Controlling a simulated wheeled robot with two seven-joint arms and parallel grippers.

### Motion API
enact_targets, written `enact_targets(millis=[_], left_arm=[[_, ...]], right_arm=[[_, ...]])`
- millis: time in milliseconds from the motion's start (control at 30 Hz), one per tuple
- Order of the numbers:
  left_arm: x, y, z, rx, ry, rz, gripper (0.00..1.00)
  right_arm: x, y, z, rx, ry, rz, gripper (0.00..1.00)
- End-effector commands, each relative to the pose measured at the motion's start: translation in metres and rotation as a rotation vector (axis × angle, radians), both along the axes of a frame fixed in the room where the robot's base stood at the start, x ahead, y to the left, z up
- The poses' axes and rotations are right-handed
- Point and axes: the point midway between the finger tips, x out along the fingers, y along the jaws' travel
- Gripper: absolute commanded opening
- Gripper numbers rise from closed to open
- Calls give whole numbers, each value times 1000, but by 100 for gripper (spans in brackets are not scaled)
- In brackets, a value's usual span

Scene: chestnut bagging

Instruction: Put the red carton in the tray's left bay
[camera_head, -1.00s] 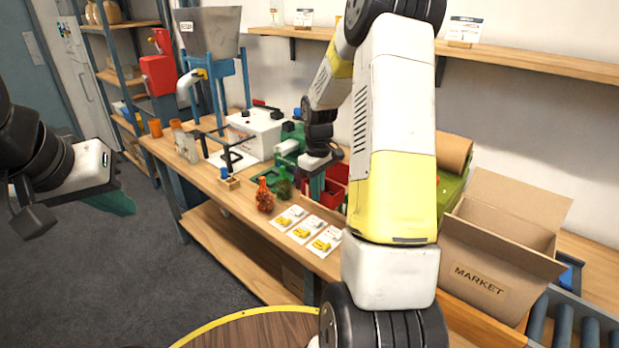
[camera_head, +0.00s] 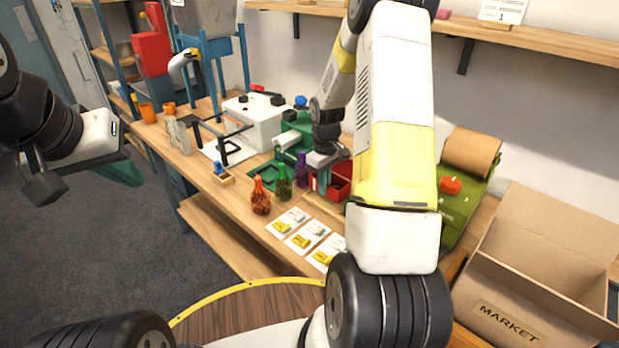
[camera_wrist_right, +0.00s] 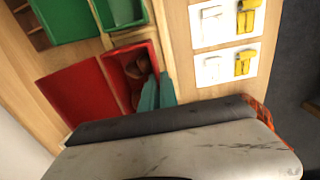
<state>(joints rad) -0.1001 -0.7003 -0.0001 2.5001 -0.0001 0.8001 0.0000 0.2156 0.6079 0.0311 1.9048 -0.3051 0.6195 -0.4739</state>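A red open-topped carton (camera_head: 340,182) stands on the bench beside my right gripper (camera_head: 322,178), partly hidden by my arm. In the right wrist view the carton (camera_wrist_right: 117,62) holds something brown, and a flat red panel (camera_wrist_right: 78,97) lies beside it. The teal fingertips of my right gripper (camera_wrist_right: 158,92) sit close together at the carton's near right edge; whether they pinch its wall is unclear. My left gripper (camera_head: 122,172) hangs empty over the floor at the left, its finger gap not clear. I cannot make out a tray with a left bay for certain.
Green bins (camera_wrist_right: 120,12) stand next to the carton. A white machine (camera_head: 258,118) is behind; a cardboard MARKET box (camera_head: 535,270) is at the right.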

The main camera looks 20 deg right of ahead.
Motion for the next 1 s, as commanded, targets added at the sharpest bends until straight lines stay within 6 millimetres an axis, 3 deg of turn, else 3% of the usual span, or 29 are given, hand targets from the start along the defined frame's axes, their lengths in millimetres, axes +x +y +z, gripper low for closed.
enact_targets(millis=[200,567,600,700,1000], left_arm=[[0,0,0,0,0,0,0],[0,0,0,0,0,0,0],[0,0,0,0,0,0,0],[0,0,0,0,0,0,0],[0,0,0,0,0,0,0]], right_arm=[[-1,0,-30,1,3,1,0],[0,0,-34,-1,1,0,0],[0,0,-33,-1,1,0,11],[0,0,-33,-1,1,0,25],[0,0,-32,0,0,0,25]])
